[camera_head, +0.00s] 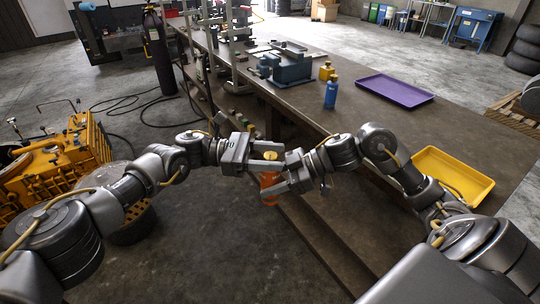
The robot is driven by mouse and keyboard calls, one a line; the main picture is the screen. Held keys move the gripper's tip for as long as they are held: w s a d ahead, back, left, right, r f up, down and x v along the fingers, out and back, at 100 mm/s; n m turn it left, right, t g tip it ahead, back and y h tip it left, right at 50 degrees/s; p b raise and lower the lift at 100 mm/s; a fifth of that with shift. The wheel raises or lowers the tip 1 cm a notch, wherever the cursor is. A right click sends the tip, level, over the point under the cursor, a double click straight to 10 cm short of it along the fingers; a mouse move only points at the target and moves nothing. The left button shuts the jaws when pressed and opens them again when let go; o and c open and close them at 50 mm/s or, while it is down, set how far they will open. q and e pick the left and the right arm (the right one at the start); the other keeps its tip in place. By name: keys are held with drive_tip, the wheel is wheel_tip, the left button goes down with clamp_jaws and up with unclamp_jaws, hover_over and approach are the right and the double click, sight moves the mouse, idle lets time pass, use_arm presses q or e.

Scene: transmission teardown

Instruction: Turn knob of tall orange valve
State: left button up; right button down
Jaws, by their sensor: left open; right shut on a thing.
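The tall orange valve (268,182) is held upright between my two grippers, in front of the workbench's near-left edge. Its yellow knob (271,156) is on top. My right gripper (270,179) is shut on the orange body from the right, and its fingers hide part of the valve. My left gripper (282,157) comes in from the left, higher up, with its fingers apart on either side of the knob. Whether either finger touches the knob cannot be told.
The brown workbench (350,122) runs behind and right of my grippers. A yellow machine (55,165) stands at left.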

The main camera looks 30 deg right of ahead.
use_arm(q)
drive_tip(key=shift+c, duration=0.2)
drive_tip(key=c, duration=0.9)
drive_tip(key=shift+n+t+h, duration=0.5)
drive_tip(key=shift+t, duration=0.1)
drive_tip(key=n+t+h, duration=0.1)
drive_tip(key=n+t, duration=0.1)
drive_tip(key=t, duration=0.1)
drive_tip(key=n+t+h, duration=0.2)
drive_tip(key=n+t, duration=0.1)
drive_tip(key=t, duration=0.1)
drive_tip(key=shift+s+t, duration=0.1)
drive_tip(key=shift+t, duration=0.2)
drive_tip(key=shift+n+t, duration=1.6)
drive_tip(key=shift+t, duration=1.1)
drive_tip(key=o, duration=0.9)
drive_tip(key=shift+o, duration=0.2)
